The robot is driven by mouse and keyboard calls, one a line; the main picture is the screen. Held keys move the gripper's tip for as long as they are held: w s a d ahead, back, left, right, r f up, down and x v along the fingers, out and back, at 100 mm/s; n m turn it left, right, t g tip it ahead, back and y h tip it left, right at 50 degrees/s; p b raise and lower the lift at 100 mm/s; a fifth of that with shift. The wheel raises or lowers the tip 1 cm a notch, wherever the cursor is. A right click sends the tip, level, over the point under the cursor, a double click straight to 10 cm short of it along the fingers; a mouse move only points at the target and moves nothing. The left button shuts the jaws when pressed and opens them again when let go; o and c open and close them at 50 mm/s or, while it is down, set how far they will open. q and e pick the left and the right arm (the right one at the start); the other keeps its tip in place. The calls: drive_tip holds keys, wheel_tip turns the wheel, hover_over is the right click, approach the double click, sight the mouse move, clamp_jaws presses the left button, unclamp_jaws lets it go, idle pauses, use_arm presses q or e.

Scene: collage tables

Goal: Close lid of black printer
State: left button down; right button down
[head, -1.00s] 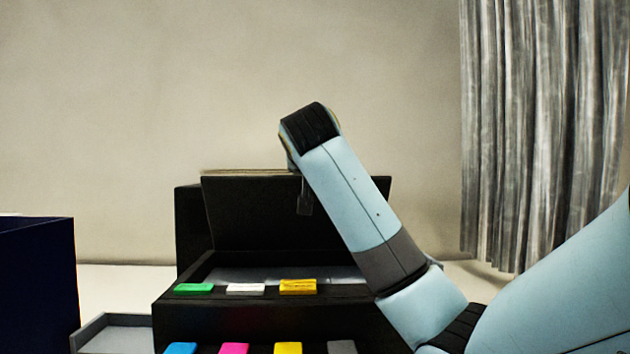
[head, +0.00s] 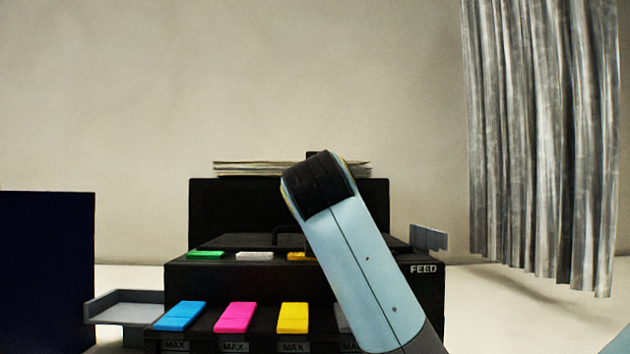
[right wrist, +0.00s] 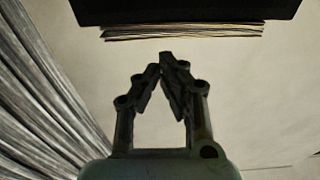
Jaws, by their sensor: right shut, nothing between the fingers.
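The black printer (head: 215,278) stands in the middle of the head view, with coloured tabs on its front. Its black lid (head: 240,241) lies down, flat or nearly flat, over the top behind the green and white tabs; I cannot tell if it is fully seated. My right arm crosses in front of the lid's right part. My right gripper (right wrist: 161,65) is shut and empty in the right wrist view, its fingertips meeting; in the head view it is hidden behind my wrist. My left gripper is not in view.
A paper stack (head: 240,168) shows at the printer's back. A grey tray (head: 118,306) sticks out at left, beside a dark blue box (head: 45,265). A small grey piece (head: 428,238) sticks out at right. A grey curtain (head: 540,130) hangs at far right.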

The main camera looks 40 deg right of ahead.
drive_tip(key=shift+s+a+f, duration=0.1)
drive_tip(key=shift+s, duration=0.05)
idle(0.4)
drive_tip(key=v, duration=0.7)
drive_tip(key=shift+s, duration=0.15)
drive_tip(key=shift+a, duration=0.1)
